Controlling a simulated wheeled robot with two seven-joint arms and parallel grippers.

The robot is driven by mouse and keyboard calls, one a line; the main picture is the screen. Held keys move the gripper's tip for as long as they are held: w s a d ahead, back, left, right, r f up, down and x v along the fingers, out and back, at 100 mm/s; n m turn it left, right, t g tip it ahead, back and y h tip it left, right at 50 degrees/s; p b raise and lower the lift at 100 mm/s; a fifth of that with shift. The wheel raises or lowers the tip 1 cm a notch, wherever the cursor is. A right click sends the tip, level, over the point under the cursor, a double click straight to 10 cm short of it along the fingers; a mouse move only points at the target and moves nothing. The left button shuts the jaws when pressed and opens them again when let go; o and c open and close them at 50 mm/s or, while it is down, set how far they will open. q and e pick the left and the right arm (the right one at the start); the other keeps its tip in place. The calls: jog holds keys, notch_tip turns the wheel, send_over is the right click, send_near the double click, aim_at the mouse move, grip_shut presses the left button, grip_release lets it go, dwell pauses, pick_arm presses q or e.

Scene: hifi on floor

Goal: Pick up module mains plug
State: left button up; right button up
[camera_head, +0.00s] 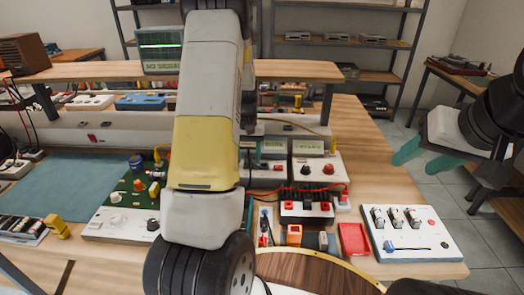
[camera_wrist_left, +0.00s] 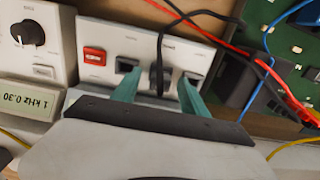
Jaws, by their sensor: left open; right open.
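A black plug (camera_wrist_left: 158,78) with a black cable stands at a white module (camera_wrist_left: 205,55) in the left wrist view. I take it to be the module mains plug. My left gripper (camera_wrist_left: 161,86) is open, with one green finger on each side of the plug. I cannot tell whether the fingers touch it. My right gripper (camera_head: 425,150) is open and empty at the right, beyond the bench's right side.
A red switch (camera_wrist_left: 95,56) and dark sockets sit on the module beside the plug. Red, black and blue leads cross close by. A green circuit board (camera_wrist_left: 290,45) lies to the right. In the head view, a white switch panel (camera_head: 412,252) and red tray (camera_head: 353,238) are on the bench.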

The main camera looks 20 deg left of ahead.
pick_arm(q)
jog(key=shift+f, duration=0.15)
grip_shut()
